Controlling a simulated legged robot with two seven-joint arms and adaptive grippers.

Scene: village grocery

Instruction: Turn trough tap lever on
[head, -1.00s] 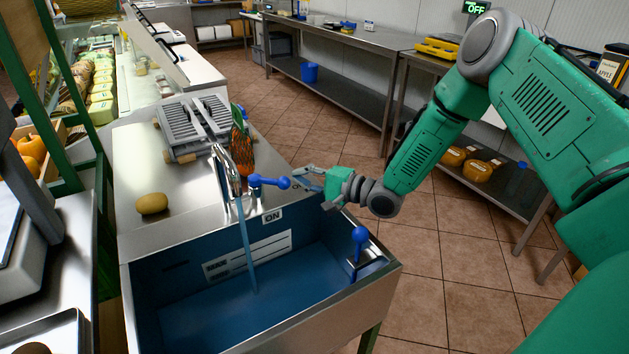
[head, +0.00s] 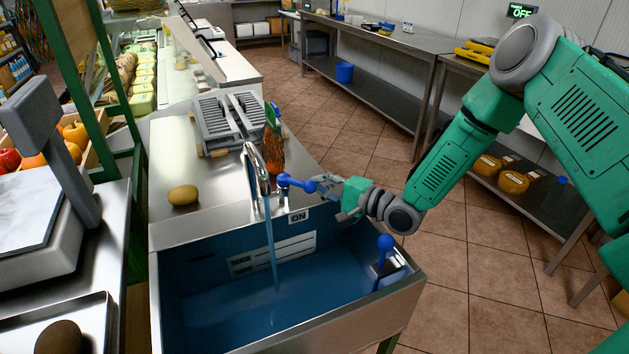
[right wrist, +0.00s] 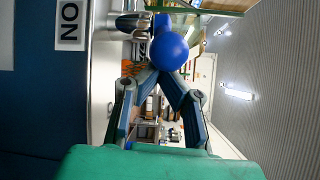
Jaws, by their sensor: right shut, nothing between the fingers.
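The tap (head: 262,172) is a curved metal spout at the trough's back edge, and a stream of water (head: 271,245) runs from it. Its blue lever (head: 297,184) points right, with a round ball at the end, above a white ON label (head: 298,216). My right gripper (head: 326,187) is at the ball end of the lever, its fingers closed and empty. In the right wrist view the blue ball (right wrist: 169,50) lies just beyond the meeting fingertips (right wrist: 168,74); I cannot tell whether they touch. My left gripper is not in view.
The blue-lined trough (head: 215,335) holds a second blue ball-topped lever (head: 385,245) at its right end. A brown potato-like item (head: 183,195) and a grey slatted rack (head: 230,122) sit on the steel counter (head: 170,150). Open tiled floor lies to the right.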

